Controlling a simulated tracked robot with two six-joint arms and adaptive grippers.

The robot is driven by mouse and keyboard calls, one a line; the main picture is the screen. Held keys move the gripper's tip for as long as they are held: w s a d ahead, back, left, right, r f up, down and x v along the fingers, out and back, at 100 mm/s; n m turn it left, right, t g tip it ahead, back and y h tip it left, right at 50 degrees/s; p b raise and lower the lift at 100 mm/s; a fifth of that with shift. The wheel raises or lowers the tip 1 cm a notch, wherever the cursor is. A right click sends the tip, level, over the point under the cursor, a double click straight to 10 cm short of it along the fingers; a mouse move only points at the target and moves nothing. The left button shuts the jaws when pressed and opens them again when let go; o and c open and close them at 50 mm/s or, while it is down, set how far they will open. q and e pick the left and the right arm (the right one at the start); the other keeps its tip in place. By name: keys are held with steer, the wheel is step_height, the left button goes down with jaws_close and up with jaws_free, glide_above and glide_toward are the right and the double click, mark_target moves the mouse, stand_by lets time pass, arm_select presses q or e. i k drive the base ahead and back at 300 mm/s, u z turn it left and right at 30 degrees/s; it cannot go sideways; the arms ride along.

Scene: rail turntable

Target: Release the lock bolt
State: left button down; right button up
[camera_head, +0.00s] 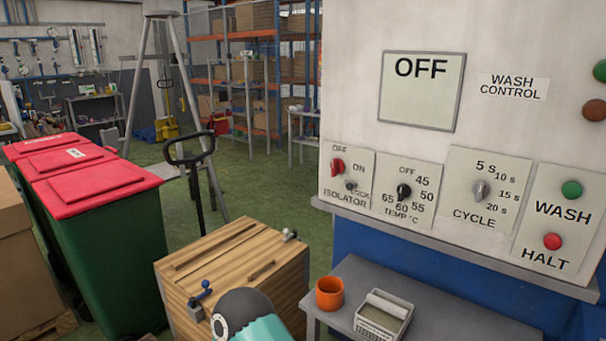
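No part is plainly marked as a lock bolt, and I cannot tell which fitting it is. A wooden block (237,262) with slots in its top stands at the bottom centre. A blue-handled lever fitting (200,299) is on its front left corner. A small grey-white knob fitting (289,235) is at its far right corner. On the wall panel, the isolator has a red knob (338,168) and a small grey knob (351,186) beside a label that seems to read LOCK. One of my arm links covers part of the block's front. Neither gripper is in view.
The wash control panel (447,213) fills the right, its display (422,91) reading OFF. A grey bench (358,272) below holds an orange cup (329,293) and a labelled tray (384,315). Red-lidded green bins (103,243) stand left.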

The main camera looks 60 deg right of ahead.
mark_target(350, 186)
steer(key=u, duration=0.5)
steer(key=i, duration=0.3)
steer(key=z, duration=3.1)
steer(key=i, duration=1)
steer(key=u, duration=0.15)
steer(key=k, duration=0.85)
steer(key=z, duration=0.15)
